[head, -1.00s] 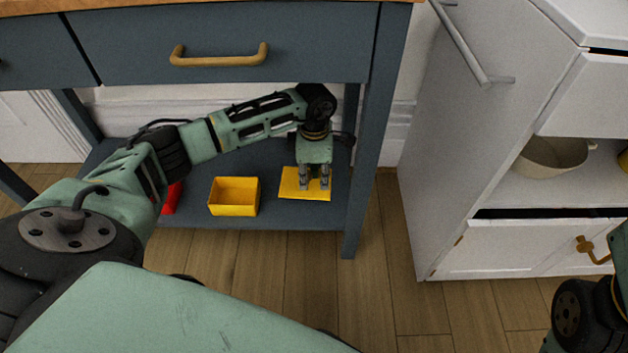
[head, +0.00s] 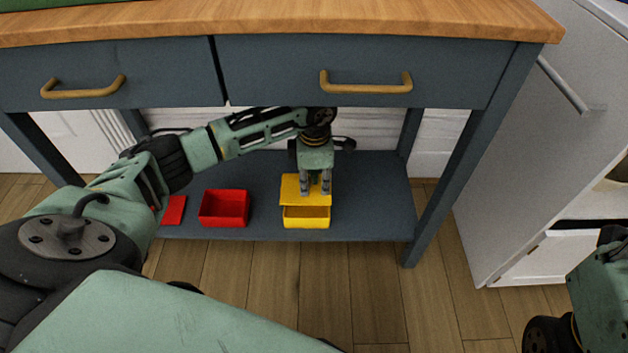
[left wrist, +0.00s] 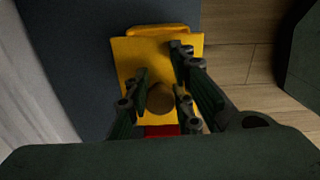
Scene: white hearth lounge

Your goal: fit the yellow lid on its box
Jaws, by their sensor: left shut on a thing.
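The yellow box (head: 306,217) stands open-topped near the front edge of the low shelf. My left gripper (head: 315,188) points down and is shut on the yellow lid (head: 291,188). In the head view the lid overlaps the rear part of the box, and a dark opening shows at the front. In the left wrist view, the round knob of the lid (left wrist: 130,62) sits between the fingers (left wrist: 160,98). A strip of the box (left wrist: 158,29) shows beyond the lid. Whether lid and box touch is unclear. My right gripper is out of view.
A red box (head: 224,208) and a flat red piece (head: 174,210) lie to the left on the blue shelf (head: 375,205). The drawers and wooden top hang above, and a table leg (head: 465,160) stands to the right. Right of the box the shelf is clear.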

